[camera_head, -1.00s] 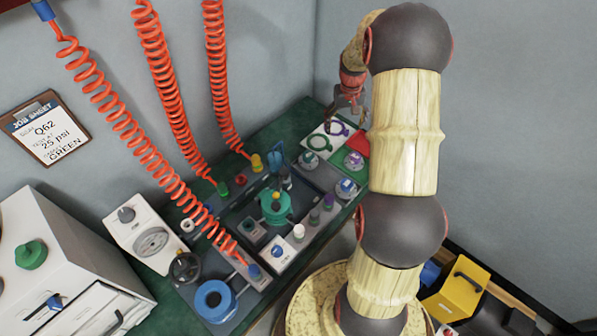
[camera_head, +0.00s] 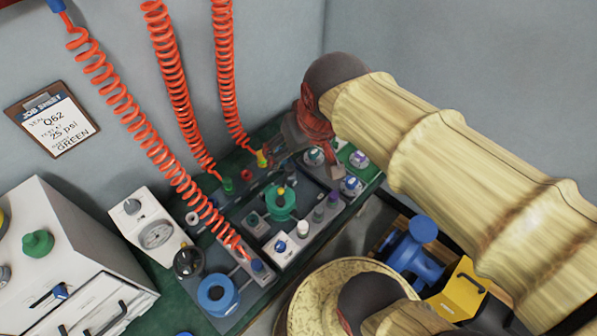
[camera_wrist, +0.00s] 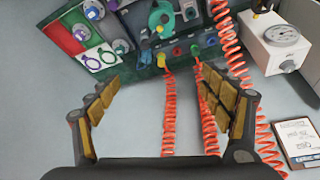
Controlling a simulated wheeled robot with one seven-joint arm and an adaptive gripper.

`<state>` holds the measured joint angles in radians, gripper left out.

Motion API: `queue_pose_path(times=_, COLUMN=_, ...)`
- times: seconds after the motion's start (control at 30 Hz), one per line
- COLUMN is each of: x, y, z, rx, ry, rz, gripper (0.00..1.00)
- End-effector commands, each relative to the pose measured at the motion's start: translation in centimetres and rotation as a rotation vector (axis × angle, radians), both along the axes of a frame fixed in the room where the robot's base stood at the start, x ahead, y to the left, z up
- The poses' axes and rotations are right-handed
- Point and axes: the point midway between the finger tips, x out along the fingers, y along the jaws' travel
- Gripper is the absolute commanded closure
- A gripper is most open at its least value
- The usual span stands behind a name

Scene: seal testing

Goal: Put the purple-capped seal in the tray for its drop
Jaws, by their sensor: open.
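A pale round seal with a purple cap (camera_head: 359,158) sits at the bench's far right corner. It also shows in the wrist view (camera_wrist: 81,32), by coloured panels. The wrist view shows a green panel (camera_wrist: 62,38), a red panel (camera_wrist: 74,8) and a white panel with green and purple rings (camera_wrist: 97,57); which is the tray is unclear. My gripper (camera_wrist: 157,90) is open and empty, apart from these things.
Red coiled hoses (camera_head: 175,90) hang over the bench, and pass behind the fingers in the wrist view. A green fixture (camera_head: 280,203) stands mid-bench. A gauge box (camera_head: 150,230) is left.

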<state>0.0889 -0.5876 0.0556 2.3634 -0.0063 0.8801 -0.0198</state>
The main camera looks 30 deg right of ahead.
Motion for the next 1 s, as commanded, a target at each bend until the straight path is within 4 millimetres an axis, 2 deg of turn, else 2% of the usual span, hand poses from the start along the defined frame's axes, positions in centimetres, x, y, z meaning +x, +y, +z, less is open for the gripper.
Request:
queue_pose_path(times=0.03, x=-1.4, y=0.9, z=0.1, rx=0.001, ry=-0.02, rz=0.021, gripper=0.2)
queue_pose_path(times=0.1, x=-2.9, y=1.8, z=0.0, rx=0.005, ry=-0.036, rz=0.04, gripper=0.2)
queue_pose_path(times=0.3, x=-5.1, y=2.9, z=-0.3, rx=0.011, ry=-0.061, rz=0.067, gripper=0.2)
queue_pose_path(times=1.0, x=-5.3, y=3.0, z=-0.4, rx=0.012, ry=-0.062, rz=0.07, gripper=0.2)
